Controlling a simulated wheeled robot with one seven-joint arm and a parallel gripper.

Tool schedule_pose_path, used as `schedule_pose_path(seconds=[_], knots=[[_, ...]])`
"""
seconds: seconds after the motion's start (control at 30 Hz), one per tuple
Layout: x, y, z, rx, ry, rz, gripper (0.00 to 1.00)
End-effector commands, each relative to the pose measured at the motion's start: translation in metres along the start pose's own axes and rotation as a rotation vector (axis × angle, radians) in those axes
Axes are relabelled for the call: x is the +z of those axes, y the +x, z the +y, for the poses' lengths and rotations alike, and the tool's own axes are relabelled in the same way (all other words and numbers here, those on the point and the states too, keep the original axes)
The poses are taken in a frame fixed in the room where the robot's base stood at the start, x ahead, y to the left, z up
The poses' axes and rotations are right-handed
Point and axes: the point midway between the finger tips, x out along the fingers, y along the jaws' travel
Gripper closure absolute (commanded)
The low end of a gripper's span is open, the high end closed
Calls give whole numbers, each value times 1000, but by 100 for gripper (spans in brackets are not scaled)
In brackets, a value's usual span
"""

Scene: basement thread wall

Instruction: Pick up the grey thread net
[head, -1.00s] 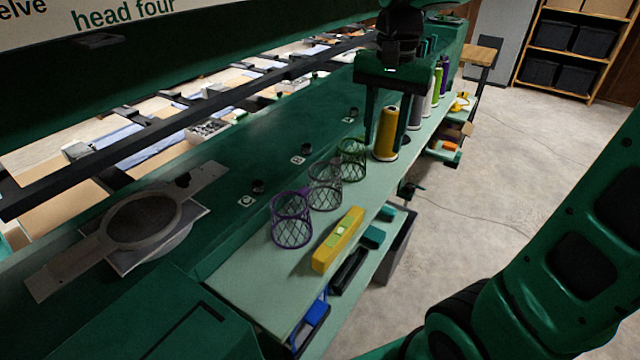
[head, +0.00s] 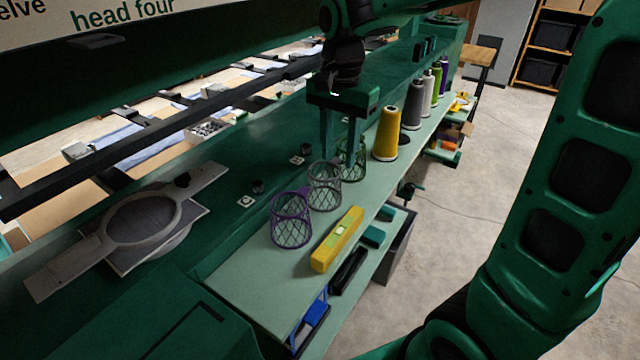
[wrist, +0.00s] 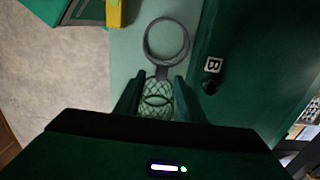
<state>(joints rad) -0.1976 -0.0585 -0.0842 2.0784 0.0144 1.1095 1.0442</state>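The grey thread net (head: 324,187) stands upright on the pale green shelf (head: 250,285), between a purple net (head: 291,222) and a green net (head: 351,160). In the wrist view, the grey net's round rim (wrist: 184,43) lies ahead of my fingers, with a tab pointing back towards them. My gripper (head: 338,155) points down with its fingers apart, above and just beyond the grey net, overlapping the green net in the head view. Green mesh shows between the fingers in the wrist view. I cannot tell whether the fingers touch any net.
A yellow box (head: 337,240) lies right of the nets. Thread cones, yellow (head: 386,135) and grey (head: 412,105) among them, stand further along the shelf. A green machine rail with a B marker (wrist: 213,65) runs beside the nets. An embroidery hoop (head: 142,220) lies left.

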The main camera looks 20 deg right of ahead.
Motion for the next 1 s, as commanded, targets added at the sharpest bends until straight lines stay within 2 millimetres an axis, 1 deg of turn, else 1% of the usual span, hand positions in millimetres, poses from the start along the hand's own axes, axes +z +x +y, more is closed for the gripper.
schedule_pose_path(seconds=[0.03, 0.1, 0.2, 0.3, 0.47, 0.5, 0.57, 0.6, 0.63, 0.67, 1.0], knots=[[2, 8, 0, 2, -2, -1, 64], [2, 17, 0, 2, -1, -1, 64], [2, 26, 0, 2, -1, -1, 64], [2, 29, -1, 0, -1, 0, 64], [2, 29, -1, -1, -1, 0, 64], [2, 29, -1, -1, -1, 0, 66], [2, 29, -1, -1, -1, 0, 81], [2, 29, -1, -1, -1, 0, 90], [2, 29, -1, -1, -1, 0, 98], [2, 29, -1, -1, -1, 0, 100], [2, 26, -1, -1, -1, 1, 100]])
